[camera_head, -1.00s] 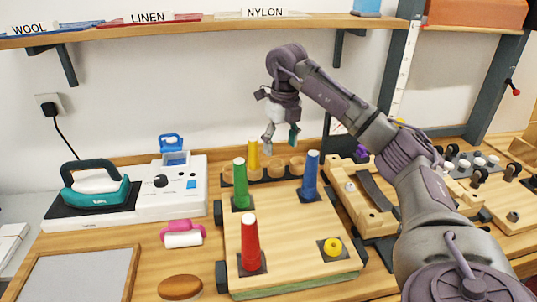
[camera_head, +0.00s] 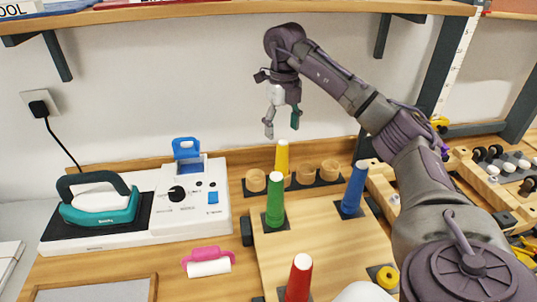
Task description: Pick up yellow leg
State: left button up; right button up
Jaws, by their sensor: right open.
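The yellow leg (camera_head: 283,158) is a tapered peg with a pale tip. It stands upright at the dark rack (camera_head: 318,181), among round wooden holders; its lower end is partly hidden. My right gripper (camera_head: 282,127) is open and empty, pointing down just above the leg's top in the picture. I cannot tell the exact depth gap between them. A green leg (camera_head: 275,203), a blue leg (camera_head: 355,188) and a red leg (camera_head: 299,277) stand on a wooden board (camera_head: 316,240). My left gripper is not in view.
A teal iron (camera_head: 100,207) and a white control unit (camera_head: 190,212) stand to the left. A pink-handled roller (camera_head: 208,261) lies in front of them. A yellow ring (camera_head: 387,277) sits at the board's right. A shelf (camera_head: 240,12) runs above.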

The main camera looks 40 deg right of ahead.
aim_at(284, 144)
notch_tip(284, 144, down, 3)
jog(key=shift+r+b, duration=0.15)
jog(key=shift+b, duration=0.25)
jog(key=f, duration=0.1)
jog(key=s+f, duration=0.1)
jog(key=f, duration=0.1)
jog(key=shift+d+p, duration=0.15)
jog(key=shift+p, duration=0.25)
jog(key=shift+w+f, duration=0.2)
jog(key=shift+f, duration=0.1)
jog(key=shift+w+f, duration=0.15)
jog(key=shift+f, duration=0.15)
jog(key=f, duration=0.2)
jog(key=f+p, duration=0.1)
jog(key=f, duration=0.1)
jog(key=shift+w+d+f, duration=0.15)
jog(key=shift+w+d, duration=0.05)
jog(key=shift+f, duration=0.2)
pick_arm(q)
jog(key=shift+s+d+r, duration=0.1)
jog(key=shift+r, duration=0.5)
pick_arm(e)
jog(key=c, duration=0.4)
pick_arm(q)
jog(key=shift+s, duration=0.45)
pick_arm(e)
jog(key=c, duration=0.9)
